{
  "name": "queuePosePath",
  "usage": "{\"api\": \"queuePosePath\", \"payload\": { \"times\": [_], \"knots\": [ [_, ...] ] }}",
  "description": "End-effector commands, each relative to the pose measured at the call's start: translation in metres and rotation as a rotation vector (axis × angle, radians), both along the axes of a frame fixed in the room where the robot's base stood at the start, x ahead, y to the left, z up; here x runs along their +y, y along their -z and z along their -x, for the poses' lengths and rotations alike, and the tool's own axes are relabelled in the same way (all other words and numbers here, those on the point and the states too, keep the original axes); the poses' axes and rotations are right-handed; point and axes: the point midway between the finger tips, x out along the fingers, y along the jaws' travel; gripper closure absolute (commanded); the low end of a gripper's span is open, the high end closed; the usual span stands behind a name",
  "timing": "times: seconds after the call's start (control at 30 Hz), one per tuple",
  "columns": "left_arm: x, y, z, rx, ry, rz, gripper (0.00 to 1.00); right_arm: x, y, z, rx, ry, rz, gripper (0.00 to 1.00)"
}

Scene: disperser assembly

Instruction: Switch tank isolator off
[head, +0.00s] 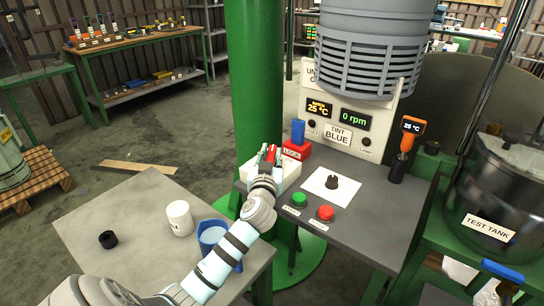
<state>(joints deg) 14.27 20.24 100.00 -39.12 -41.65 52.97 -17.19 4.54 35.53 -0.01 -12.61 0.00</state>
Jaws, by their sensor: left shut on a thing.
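My left gripper (268,157) reaches over the left edge of the disperser's bench, at a white box (257,177) beside the green column. It is shut on a small red piece (270,152), which looks like the isolator handle. My gripper hides most of the box and its label, so the switch position cannot be read. A red block marked LOCK (297,150) with a blue upright part (298,131) stands just behind to the right. My right gripper is not in view.
Green (299,199) and red (325,213) buttons and a dark part on white paper (318,190) lie to the right. The panel (338,137) reads 0 rpm. A grey table (130,220) holds a white cup (179,218), blue container (212,234) and black ring (108,239). The test tank (490,228) stands right.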

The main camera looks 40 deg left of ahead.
Motion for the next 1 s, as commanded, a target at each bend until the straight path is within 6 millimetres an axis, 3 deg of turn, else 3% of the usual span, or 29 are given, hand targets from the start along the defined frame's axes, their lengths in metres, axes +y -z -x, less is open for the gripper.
{"api": "queuePosePath", "payload": {
  "times": [0.03,0.17,0.53,0.9,1.0],
  "knots": [
    [0.0,0.001,0.0,0.002,-0.001,0.001,0.77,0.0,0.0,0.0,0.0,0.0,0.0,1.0],
    [0.0,0.001,0.0,0.002,0.0,0.001,0.58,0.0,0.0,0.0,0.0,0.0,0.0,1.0],
    [-0.005,0.001,0.006,0.001,0.003,0.001,0.58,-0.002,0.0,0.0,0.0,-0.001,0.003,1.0],
    [-0.053,0.001,0.086,0.002,0.001,0.003,0.58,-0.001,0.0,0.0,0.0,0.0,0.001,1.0],
    [-0.061,0.001,0.098,0.002,0.002,0.003,0.58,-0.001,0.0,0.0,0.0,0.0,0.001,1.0]
  ]
}}
